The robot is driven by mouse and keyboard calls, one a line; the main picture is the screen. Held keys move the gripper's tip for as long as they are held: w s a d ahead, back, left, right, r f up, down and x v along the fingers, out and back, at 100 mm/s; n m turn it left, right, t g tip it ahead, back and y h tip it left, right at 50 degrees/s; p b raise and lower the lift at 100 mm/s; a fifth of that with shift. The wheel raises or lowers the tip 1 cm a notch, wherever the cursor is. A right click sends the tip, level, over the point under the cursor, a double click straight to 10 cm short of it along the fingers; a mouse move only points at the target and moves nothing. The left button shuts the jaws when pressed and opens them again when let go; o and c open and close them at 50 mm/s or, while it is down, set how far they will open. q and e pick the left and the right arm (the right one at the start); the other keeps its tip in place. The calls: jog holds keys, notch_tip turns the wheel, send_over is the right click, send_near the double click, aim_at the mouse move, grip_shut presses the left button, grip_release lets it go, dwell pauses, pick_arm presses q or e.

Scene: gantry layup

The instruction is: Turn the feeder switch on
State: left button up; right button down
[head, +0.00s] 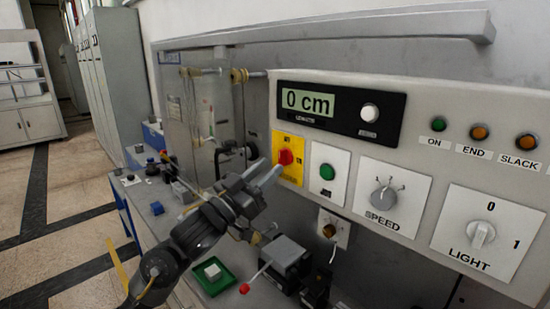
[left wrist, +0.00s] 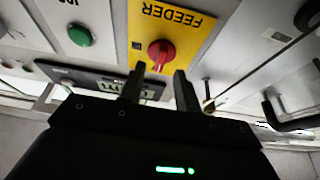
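The feeder switch is a red rotary knob (head: 285,157) on a yellow plate (head: 288,174) at the left part of the grey control panel. In the left wrist view the red knob (left wrist: 161,52) shows upside down on the yellow plate marked FEEDER (left wrist: 172,22). My left gripper (head: 268,182) is just below and left of the knob in the head view. In the left wrist view its two fingers (left wrist: 159,80) stand apart with a gap between them, pointing toward the knob. The gripper is open and empty. My right gripper is not in view.
Beside the switch are a green button (head: 327,172), a SPEED dial (head: 383,196) and a LIGHT switch (head: 481,234). A display (head: 308,102) reads 0 cm. Below are a brown knob (head: 329,231), a red-tipped lever (head: 245,288) and a green tray (head: 226,280).

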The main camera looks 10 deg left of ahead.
aim_at(283, 158)
pick_arm(q)
jog(key=shift+p+x, duration=0.3)
jog(key=shift+x, duration=1.2)
grip_shut()
